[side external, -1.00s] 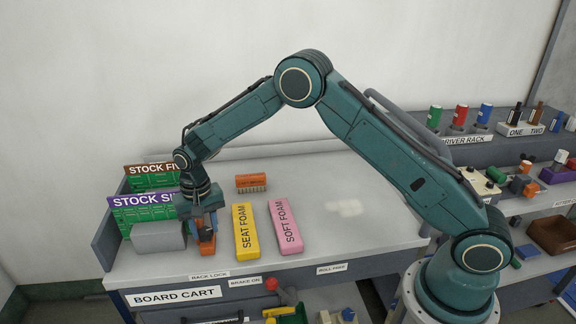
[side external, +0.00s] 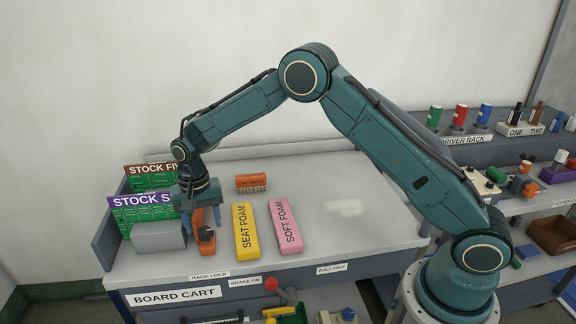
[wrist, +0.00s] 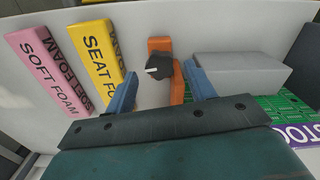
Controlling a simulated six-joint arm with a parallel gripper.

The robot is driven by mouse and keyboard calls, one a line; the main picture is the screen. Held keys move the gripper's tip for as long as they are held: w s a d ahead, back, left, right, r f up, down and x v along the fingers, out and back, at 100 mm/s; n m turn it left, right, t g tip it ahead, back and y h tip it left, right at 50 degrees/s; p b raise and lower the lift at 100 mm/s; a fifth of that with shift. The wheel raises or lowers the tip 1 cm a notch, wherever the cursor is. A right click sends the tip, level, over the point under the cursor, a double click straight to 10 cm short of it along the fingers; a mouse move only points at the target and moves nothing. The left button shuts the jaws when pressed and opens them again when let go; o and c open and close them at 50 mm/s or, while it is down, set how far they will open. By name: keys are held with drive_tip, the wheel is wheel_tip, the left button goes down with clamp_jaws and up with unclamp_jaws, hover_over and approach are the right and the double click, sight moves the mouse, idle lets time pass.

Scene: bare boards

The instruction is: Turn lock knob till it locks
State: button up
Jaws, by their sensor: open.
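The lock is an orange block (side external: 207,246) on the board cart top, beside a grey block. In the wrist view the orange block (wrist: 159,45) carries a black knob (wrist: 159,67) with a pale pointer mark. My gripper (wrist: 161,80) is open, its two blue fingers spread left and right of the knob with clear gaps. Nothing is between the fingertips except the knob, which lies farther off. In the side view my gripper (side external: 203,222) hangs over the orange block, and the knob is hard to make out there. I cannot tell whether the fingers reach knob height.
The grey block (side external: 158,237) and upright green boards (side external: 140,216) stand close on the left in the side view. A yellow seat foam block (side external: 245,231) and a pink soft foam block (side external: 285,227) lie to the right. The right cart top is clear.

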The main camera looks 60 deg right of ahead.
sight(205, 231)
drive_tip(key=shift+r, duration=2)
wheel_tip(205, 231, up, 14)
